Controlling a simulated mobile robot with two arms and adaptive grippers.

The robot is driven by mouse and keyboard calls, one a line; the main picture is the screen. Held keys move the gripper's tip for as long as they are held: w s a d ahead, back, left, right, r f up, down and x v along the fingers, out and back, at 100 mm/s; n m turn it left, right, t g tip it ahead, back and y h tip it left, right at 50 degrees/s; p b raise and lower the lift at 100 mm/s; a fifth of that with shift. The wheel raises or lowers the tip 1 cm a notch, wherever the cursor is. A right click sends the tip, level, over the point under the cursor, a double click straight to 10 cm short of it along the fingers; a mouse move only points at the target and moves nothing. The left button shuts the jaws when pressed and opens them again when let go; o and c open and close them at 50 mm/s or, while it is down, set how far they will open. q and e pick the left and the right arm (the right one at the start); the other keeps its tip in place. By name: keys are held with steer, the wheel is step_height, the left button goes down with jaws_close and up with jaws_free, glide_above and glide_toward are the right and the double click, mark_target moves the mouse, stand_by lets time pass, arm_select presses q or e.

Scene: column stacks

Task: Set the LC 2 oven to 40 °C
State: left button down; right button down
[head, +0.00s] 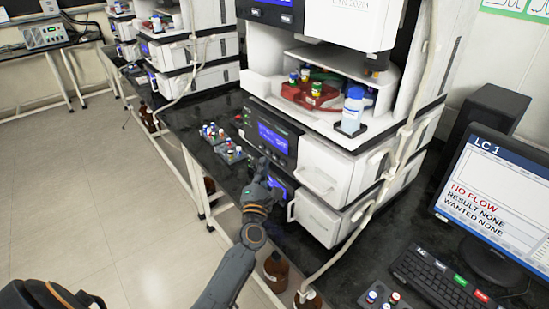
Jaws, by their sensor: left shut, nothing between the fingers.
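A white column stack stands in the middle of the head view, on a black bench. A dark panel (273,138) on its middle unit has a lit blue display, with text too small to read surely. A lower unit shows another blue display (279,187), partly hidden by my left gripper. My left gripper (262,165) is shut and empty, close in front of the stack just below the middle panel. I cannot tell whether it touches the front. No label that I can read marks a unit as the LC 2 oven. My right gripper is not in view.
A rack of small capped vials (222,143) sits left of the stack. A monitor (492,195) at right reads LC 1, NO FLOW, above a keyboard (450,285). Tubing hangs down the stack's right side. Brown bottles (277,271) stand below. More stacks stand behind at left.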

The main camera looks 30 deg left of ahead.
arm_select(q)
steer(key=s, duration=0.1)
steer(key=s+a, duration=0.1)
steer(key=s, duration=0.2)
steer(key=shift+s+a, duration=0.1)
steer(key=shift+a, duration=0.3)
stand_by(0.4)
